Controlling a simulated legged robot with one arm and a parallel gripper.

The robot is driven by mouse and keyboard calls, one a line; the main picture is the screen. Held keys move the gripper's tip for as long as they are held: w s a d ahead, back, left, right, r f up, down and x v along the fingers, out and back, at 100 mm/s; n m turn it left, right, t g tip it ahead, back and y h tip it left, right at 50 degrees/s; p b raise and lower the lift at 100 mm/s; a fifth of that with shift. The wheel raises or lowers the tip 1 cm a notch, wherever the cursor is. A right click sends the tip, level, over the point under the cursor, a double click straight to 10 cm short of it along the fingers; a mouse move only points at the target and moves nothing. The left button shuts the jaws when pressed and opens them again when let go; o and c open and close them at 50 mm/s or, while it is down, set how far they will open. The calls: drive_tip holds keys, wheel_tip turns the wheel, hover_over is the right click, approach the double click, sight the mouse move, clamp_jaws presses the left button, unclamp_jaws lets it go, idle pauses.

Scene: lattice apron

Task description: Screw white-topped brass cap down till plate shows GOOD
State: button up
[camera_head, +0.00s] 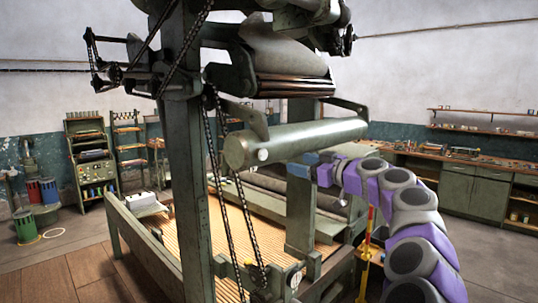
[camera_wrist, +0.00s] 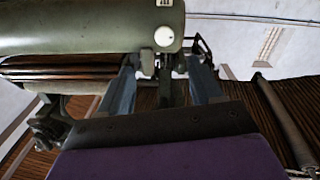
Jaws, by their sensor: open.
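The white-topped cap (camera_head: 263,155) sits low on the near end of a thick green roller (camera_head: 310,140); its brass part is hardly visible. In the wrist view the round white top (camera_wrist: 164,36) is ahead of my gripper (camera_wrist: 162,62), between the lines of its two fingers but beyond their tips. The fingers are apart with nothing held between them. In the head view my gripper (camera_head: 298,166) is right of the cap and apart from it. A small pale plate (camera_wrist: 164,3) with dark marks is cut off at the top edge of the wrist view; I cannot read it.
A green frame post (camera_head: 190,150) and hanging chains (camera_head: 225,190) stand left of the cap. The slatted bed (camera_head: 185,230) lies below. A yellow-and-red post (camera_head: 366,255) stands near my arm. A workbench (camera_head: 470,180) is along the right wall.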

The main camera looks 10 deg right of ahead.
drive_tip(key=p, duration=0.2)
approach(264, 155)
drive_tip(key=x, duration=0.2)
drive_tip(key=p+x, duration=0.2)
drive_tip(key=x, duration=0.4)
drive_tip(key=shift+w+a+r+p, duration=0.1)
drive_tip(key=shift+w+p, duration=0.2)
drive_tip(key=shift+p, duration=0.05)
drive_tip(key=shift+w+a, duration=0.4)
drive_tip(key=shift+a, duration=0.05)
drive_tip(key=shift+d, duration=0.1)
drive_tip(key=shift+c, duration=0.6)
drive_tip(key=c, duration=0.9)
drive_tip(key=shift+c, duration=0.2)
